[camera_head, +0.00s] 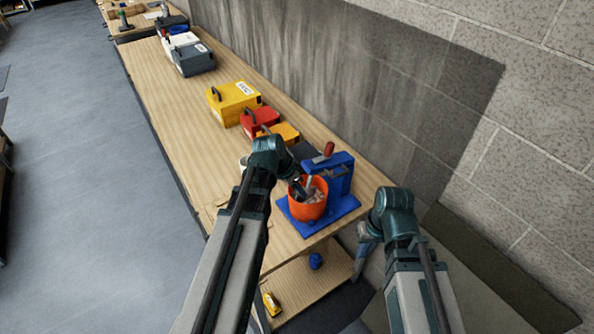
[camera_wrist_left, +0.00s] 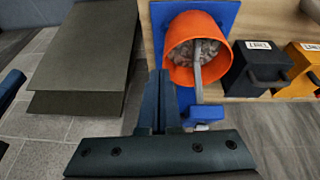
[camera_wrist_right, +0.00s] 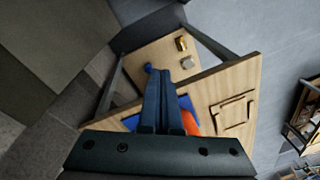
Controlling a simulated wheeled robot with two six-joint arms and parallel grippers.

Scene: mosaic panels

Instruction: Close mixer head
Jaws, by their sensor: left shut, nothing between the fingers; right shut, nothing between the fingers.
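The mixer has a blue stand (camera_head: 341,178) on a blue base, an orange bowl (camera_head: 315,208) with greyish contents, and a red handle (camera_head: 328,149) at the top. A metal rod reaches down into the bowl; it also shows in the left wrist view (camera_wrist_left: 197,72). Whether the head is fully down is unclear. My left gripper (camera_head: 299,188) is shut and empty, close to the bowl's left rim; contact cannot be told. In the left wrist view its fingers lie beside the bowl. My right gripper (camera_head: 362,262) is shut and empty, pointing down off the bench's near end.
Yellow (camera_head: 233,103), red (camera_head: 259,121) and orange (camera_head: 288,133) cases line the bench (camera_head: 180,130) beyond the mixer, by the wall. A lower shelf (camera_head: 300,285) holds a blue item (camera_head: 315,261) and a yellow item (camera_head: 271,303). The floor at left is open.

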